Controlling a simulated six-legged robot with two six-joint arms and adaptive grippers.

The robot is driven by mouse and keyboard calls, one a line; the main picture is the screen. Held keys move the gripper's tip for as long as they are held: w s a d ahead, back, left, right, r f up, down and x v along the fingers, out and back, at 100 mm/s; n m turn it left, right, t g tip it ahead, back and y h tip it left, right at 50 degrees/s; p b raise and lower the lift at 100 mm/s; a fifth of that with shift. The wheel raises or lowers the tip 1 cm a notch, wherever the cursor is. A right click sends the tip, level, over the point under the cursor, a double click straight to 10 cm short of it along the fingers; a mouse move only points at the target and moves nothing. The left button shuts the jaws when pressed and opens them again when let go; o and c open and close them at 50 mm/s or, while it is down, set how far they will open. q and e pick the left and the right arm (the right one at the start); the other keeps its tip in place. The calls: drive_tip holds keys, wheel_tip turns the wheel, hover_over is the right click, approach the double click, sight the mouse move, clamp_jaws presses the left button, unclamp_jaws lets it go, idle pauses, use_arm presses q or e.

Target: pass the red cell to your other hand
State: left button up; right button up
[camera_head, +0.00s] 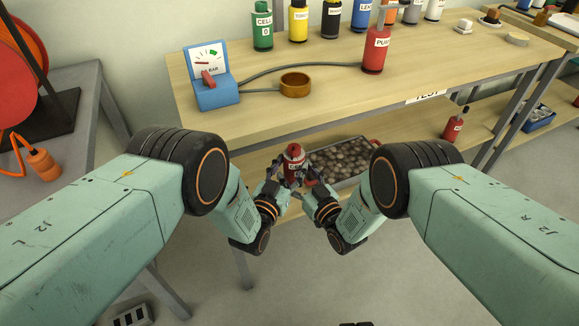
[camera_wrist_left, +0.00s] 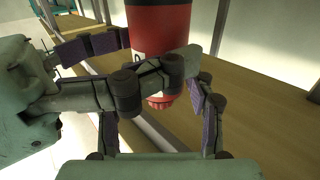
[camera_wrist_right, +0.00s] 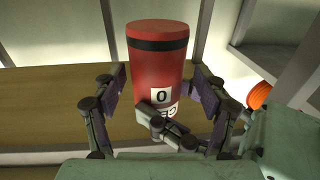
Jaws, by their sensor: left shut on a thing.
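The red cell (camera_head: 294,160), a small cylinder with a white label and a dark band, is held up between my two hands in front of the bench. In the left wrist view the cell (camera_wrist_left: 160,30) stands between the fingers of my left gripper (camera_wrist_left: 160,110), which is shut on it. My right gripper (camera_head: 318,196) reaches in from the other side. In the right wrist view its two fingers (camera_wrist_right: 158,95) stand on either side of the cell (camera_wrist_right: 157,65), apparently with small gaps. Part of the label is hidden by my left gripper's fingers.
The wooden bench (camera_head: 330,95) carries a blue gauge box (camera_head: 215,92), a brown ring (camera_head: 295,85), a red bottle (camera_head: 377,50) and several coloured bottles behind. The lower shelf holds a tray of stones (camera_head: 372,162) and another red bottle (camera_head: 454,125). An orange reel (camera_head: 15,80) stands left.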

drive_tip(key=shift+o, duration=0.3)
drive_tip(key=shift+s+d, duration=0.1)
drive_tip(key=shift+d, duration=0.05)
drive_tip(key=v, duration=1.1)
wheel_tip(320, 180, up, 4)
drive_tip(key=w+d+h, duration=0.1)
drive_tip(key=w+d, duration=0.1)
drive_tip(key=d, duration=0.1)
drive_tip(key=s+d+f+m+g+h, duration=0.35)
drive_tip(key=s+d+g+h, duration=0.2)
drive_tip(key=s, duration=0.35)
drive_tip(key=s+d+f+m+g+h, duration=0.1)
drive_tip(key=s+g, duration=0.4)
drive_tip(key=s, duration=0.8)
drive_tip(key=s+d+f+m+g+h, duration=0.1)
drive_tip(key=s+g, duration=0.4)
drive_tip(key=s, duration=0.8)
drive_tip(key=d+f, duration=0.1)
drive_tip(key=d, duration=0.1)
drive_tip(key=shift+s+d+f+m, duration=0.15)
drive_tip(key=shift+s+d+m, duration=0.2)
